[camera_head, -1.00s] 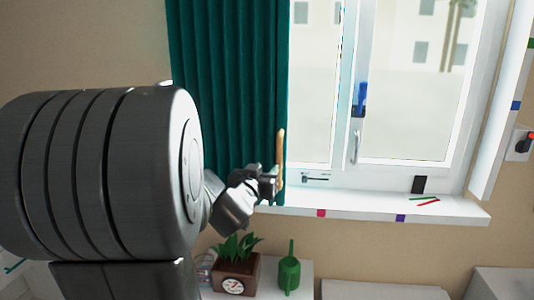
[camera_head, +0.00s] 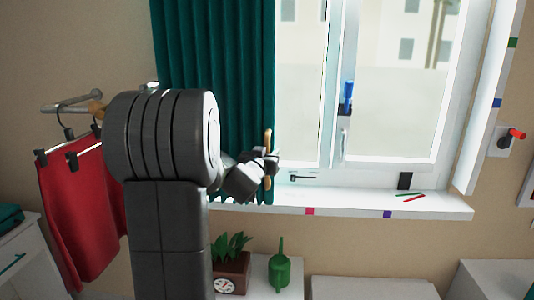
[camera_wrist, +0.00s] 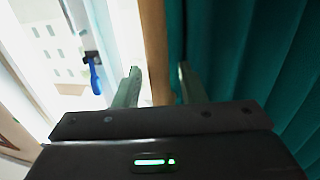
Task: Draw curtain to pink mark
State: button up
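A dark teal curtain (camera_head: 215,60) hangs over the left part of the window; it fills the right side of the wrist view (camera_wrist: 245,50). A wooden rod (camera_head: 267,160) stands upright along its right edge. The pink mark (camera_head: 310,211) is on the front edge of the white sill, a little to the right of the curtain's edge. My gripper (camera_head: 268,163) is at the rod. In the wrist view, the rod (camera_wrist: 154,45) lies between my two fingers (camera_wrist: 159,85), with narrow gaps seeming to show on both sides. My arm hides part of the curtain's lower left.
A purple mark (camera_head: 387,214) is farther right on the sill (camera_head: 345,202). A blue window handle (camera_head: 347,97) stands on the frame. Below are a potted plant (camera_head: 231,262) and a green watering can (camera_head: 279,268). Red clothing (camera_head: 80,205) hangs at the left.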

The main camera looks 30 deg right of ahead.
grip_shut()
jog(key=shift+d, duration=0.1)
